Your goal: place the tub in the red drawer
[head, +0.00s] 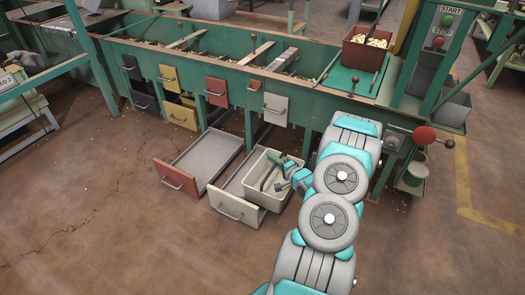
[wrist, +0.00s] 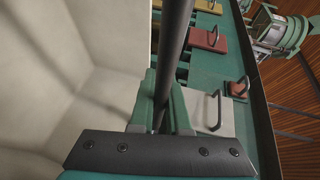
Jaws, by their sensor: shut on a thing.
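The tub (head: 267,200) is a cream, open box with a dark bar handle. In the head view it overlaps the open white drawer (head: 234,210); I cannot tell whether it rests in it or hangs above. My gripper (head: 284,184) is at the tub's handle, its fingers closed around the dark bar. In the wrist view the bar (wrist: 174,55) runs up between the green fingers (wrist: 163,112), with the tub's pale inner wall (wrist: 60,70) at left. The red drawer (head: 207,162) is pulled out just left of the white one, and looks empty.
The green hopper bench (head: 140,55) runs behind the drawers, with shut black, yellow, red and white upper drawers. A red bin of nuts (head: 367,50) stands on its right end. A red-knobbed lever (head: 424,136) sticks out at right. The floor at front left is clear.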

